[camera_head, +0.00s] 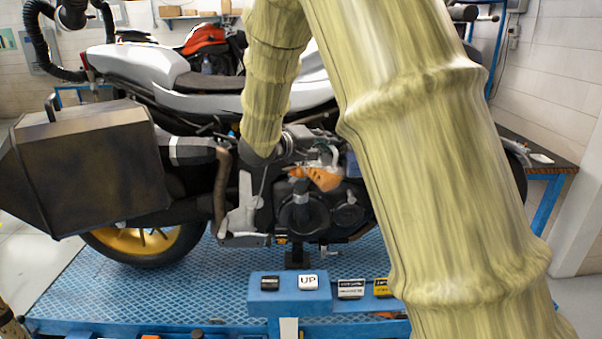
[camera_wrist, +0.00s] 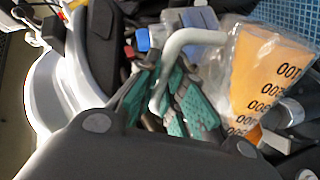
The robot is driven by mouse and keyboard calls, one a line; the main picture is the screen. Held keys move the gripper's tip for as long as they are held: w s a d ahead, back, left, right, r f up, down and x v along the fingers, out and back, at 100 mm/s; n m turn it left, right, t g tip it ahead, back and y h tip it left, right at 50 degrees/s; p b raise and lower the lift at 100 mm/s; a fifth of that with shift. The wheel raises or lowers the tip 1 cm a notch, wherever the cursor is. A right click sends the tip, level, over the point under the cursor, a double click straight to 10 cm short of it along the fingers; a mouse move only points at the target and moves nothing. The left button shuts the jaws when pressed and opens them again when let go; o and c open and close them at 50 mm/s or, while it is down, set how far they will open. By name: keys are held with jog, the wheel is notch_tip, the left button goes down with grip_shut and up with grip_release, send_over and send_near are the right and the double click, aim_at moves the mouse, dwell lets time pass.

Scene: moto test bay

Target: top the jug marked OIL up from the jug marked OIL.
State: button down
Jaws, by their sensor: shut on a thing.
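A clear jug with orange liquid and several printed level marks (camera_wrist: 268,78) is at the right of the wrist view, strongly tilted in that picture. In the head view its orange part (camera_head: 326,178) shows in front of the motorcycle's engine. My gripper (camera_wrist: 172,100), with green finger pads, is shut on this jug's pale curved handle (camera_wrist: 190,38). In the head view my arm hides much of the middle. A clear container (camera_wrist: 205,62) shows behind the handle; I cannot tell whether it is a second jug. No OIL marking is readable, and I cannot tell whether liquid is flowing.
A motorcycle (camera_head: 150,62) with a dark side case (camera_head: 90,165) stands on a blue ribbed platform (camera_head: 75,285), close behind the jug. A blue stand (camera_head: 275,304) in front bears several small labelled blocks, one reading UP (camera_head: 308,282). A blue cap (camera_wrist: 143,40) lies near the fingers.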

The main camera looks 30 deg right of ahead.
aim_at(340, 172)
jog(key=shift+w+r, duration=0.25)
jog(key=shift+w, duration=0.05)
dwell(0.9)
jog(key=shift+f, duration=0.1)
jog(key=shift+s+f+b, duration=0.4)
jog(key=shift+f+b, duration=0.15)
jog(key=shift+b, duration=0.35)
jog(key=shift+s+d+f+m+t+b, duration=0.15)
jog(key=shift+s+f+m+b, duration=0.2)
jog(key=shift+b, duration=0.25)
jog(key=shift+s+a+f+m+t+b, duration=0.1)
jog(key=shift+s+f+m+t+b, duration=0.1)
jog(key=shift+s+m+b, duration=0.35)
jog(key=shift+s+f+b, duration=0.2)
jog(key=shift+f+b, duration=0.4)
jog(key=shift+b, duration=0.3)
jog(key=s+f+m+b, duration=0.1)
jog(key=b, duration=0.1)
jog(key=s+f+m+b, duration=0.1)
jog(key=f+m+b, duration=0.1)
jog(key=b, duration=0.1)
jog(key=shift+s+d+t+h+b, duration=0.1)
jog(key=shift+d+t+h+b, duration=0.05)
jog(key=shift+t+h+b, duration=0.2)
jog(key=shift+s+f+m+b, duration=0.45)
jog(key=shift+f+m+b, duration=0.15)
jog(key=shift+b, duration=0.4)
jog(key=shift+s+m+t+b, duration=0.25)
jog(key=shift+m+t+b, duration=0.05)
jog(key=shift+b, duration=0.1)
